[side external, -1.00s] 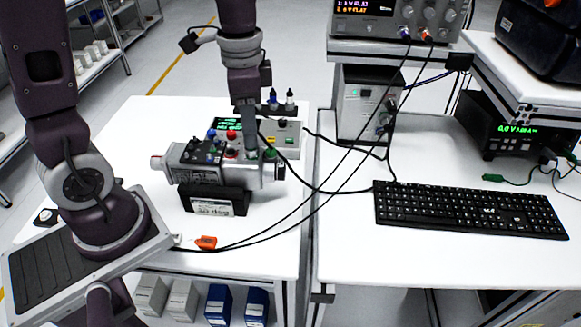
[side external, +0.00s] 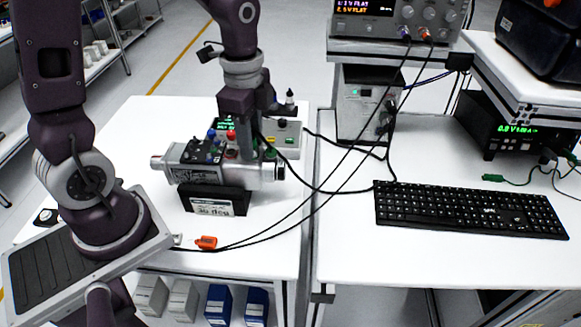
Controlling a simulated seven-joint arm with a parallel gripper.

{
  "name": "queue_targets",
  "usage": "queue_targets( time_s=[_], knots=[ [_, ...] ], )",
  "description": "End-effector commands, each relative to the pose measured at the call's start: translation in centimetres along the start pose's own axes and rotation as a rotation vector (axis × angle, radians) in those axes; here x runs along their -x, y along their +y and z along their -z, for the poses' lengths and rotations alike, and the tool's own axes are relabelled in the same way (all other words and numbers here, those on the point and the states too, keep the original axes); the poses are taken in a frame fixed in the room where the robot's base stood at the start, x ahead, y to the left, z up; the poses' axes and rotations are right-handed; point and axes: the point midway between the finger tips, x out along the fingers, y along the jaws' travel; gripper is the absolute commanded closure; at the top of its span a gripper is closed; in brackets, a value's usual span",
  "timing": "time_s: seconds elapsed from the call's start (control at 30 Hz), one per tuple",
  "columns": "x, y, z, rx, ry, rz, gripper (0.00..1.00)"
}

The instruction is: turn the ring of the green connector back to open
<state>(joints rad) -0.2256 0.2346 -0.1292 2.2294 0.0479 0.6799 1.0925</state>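The servo encoder unit (side external: 200,172) is a grey cylinder lying on a black stand on the white table. Several coloured connectors stand on its top. A green one (side external: 270,154) is at its right end, close to the right of my gripper's fingers. My gripper (side external: 247,148) points down over the right half of the unit, behind or among the connectors. Its fingertips are small and partly hidden by a black cable, so I cannot tell whether they are open or touch a connector. The ring's position is too small to read.
A box with a green display (side external: 284,138) stands behind the unit. Black cables cross to the right. An orange tag (side external: 206,242) lies at the front. A keyboard (side external: 470,209) is on the right table.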

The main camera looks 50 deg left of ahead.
Motion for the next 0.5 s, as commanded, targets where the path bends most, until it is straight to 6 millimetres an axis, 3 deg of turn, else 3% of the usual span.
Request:
queue_targets(
  time_s=[0.03,0.1,0.13,0.37,0.5],
  knots=[
    [0.0,0.0,0.0,0.0,0.0,0.0,0.84],
    [0.0,0.01,0.01,0.0,0.0,0.0,0.98],
    [0.0,0.01,0.01,0.0,0.0,0.0,1.0],
    [0.01,0.01,0.01,0.003,0.0,0.0,1.0],
    [0.01,0.04,0.05,0.234,0.0,0.0,1.0]
  ],
)
